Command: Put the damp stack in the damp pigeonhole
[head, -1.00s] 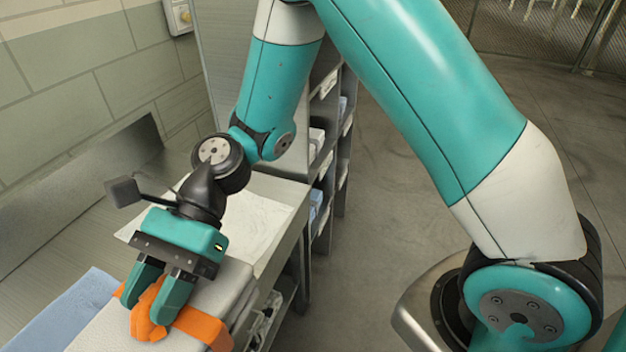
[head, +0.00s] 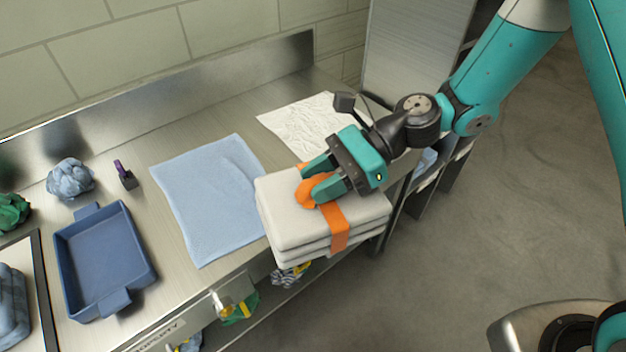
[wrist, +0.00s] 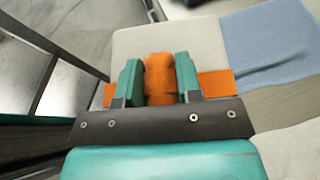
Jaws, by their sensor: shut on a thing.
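A stack of folded whitish cloths (head: 285,218) with an orange band (head: 339,228) around it is in the head view, at the counter's front edge. My gripper (head: 312,182) is shut on the bunched orange part on top of the stack. In the wrist view the stack (wrist: 195,42) lies beyond my gripper (wrist: 158,75), with the orange bunch between the fingers. The stack overhangs the front edge; whether it touches the counter I cannot tell. A grey shelf unit with compartments (head: 427,165) stands behind my arm, mostly hidden. I can read no pigeonhole label.
A blue towel (head: 205,195) and a white crumpled sheet (head: 300,122) lie on the metal counter. A blue tray (head: 105,262), a blue-grey crumpled cloth (head: 70,178), a small dark object with a purple top (head: 125,175) and a green cloth (head: 12,212) are at left. Open floor lies right.

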